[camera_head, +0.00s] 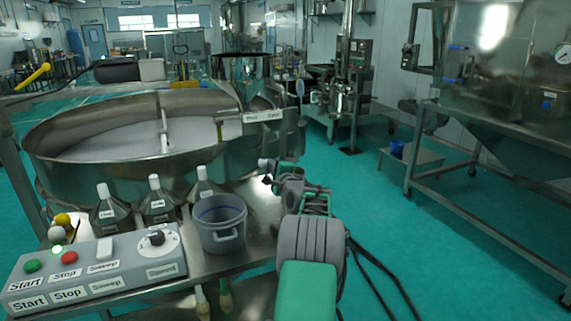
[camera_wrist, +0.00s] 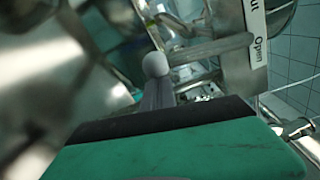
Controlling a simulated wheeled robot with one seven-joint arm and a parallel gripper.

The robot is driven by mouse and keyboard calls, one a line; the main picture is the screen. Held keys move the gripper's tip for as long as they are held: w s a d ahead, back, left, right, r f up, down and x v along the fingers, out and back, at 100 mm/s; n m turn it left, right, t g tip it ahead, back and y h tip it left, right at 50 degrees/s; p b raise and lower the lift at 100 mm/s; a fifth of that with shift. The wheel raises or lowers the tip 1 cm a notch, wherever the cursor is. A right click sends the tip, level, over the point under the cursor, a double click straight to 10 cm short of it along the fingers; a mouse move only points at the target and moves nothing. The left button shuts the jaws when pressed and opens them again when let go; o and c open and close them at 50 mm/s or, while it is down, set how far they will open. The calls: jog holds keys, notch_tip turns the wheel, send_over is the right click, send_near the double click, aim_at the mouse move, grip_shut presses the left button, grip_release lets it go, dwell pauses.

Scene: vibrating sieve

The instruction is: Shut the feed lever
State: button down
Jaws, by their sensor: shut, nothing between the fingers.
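The feed lever shows in the wrist view as a grey rod with a pale ball knob (camera_wrist: 155,64). The rod runs right from the knob toward a label plate (camera_wrist: 257,45) reading "Open", with its other word cut off at the top. In the head view the plate (camera_head: 262,116) sits on the sieve's near right rim, and a pale knob (camera_head: 263,163) shows below it. My gripper (camera_head: 270,179) is beside this knob. In the wrist view my fingers (camera_wrist: 158,97) are shut and empty, just below the knob in the picture; I cannot tell whether they touch it.
The round sieve (camera_head: 45,165) fills the left. On the bench are several bottles (camera_head: 160,205), a grey bucket (camera_head: 221,230) and a control box (camera_head: 95,272) with buttons. A steel frame stand (camera_head: 480,130) is at the right.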

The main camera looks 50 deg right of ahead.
jog(key=w+a+r+m+p, duration=0.2)
jog(key=w+a+m, duration=0.1)
jog(key=a+m, duration=0.2)
jog(key=shift+w+a+m, duration=0.3)
jog(key=shift+a+m, duration=0.1)
jog(key=shift+a, duration=0.5)
jog(key=shift+r, duration=0.15)
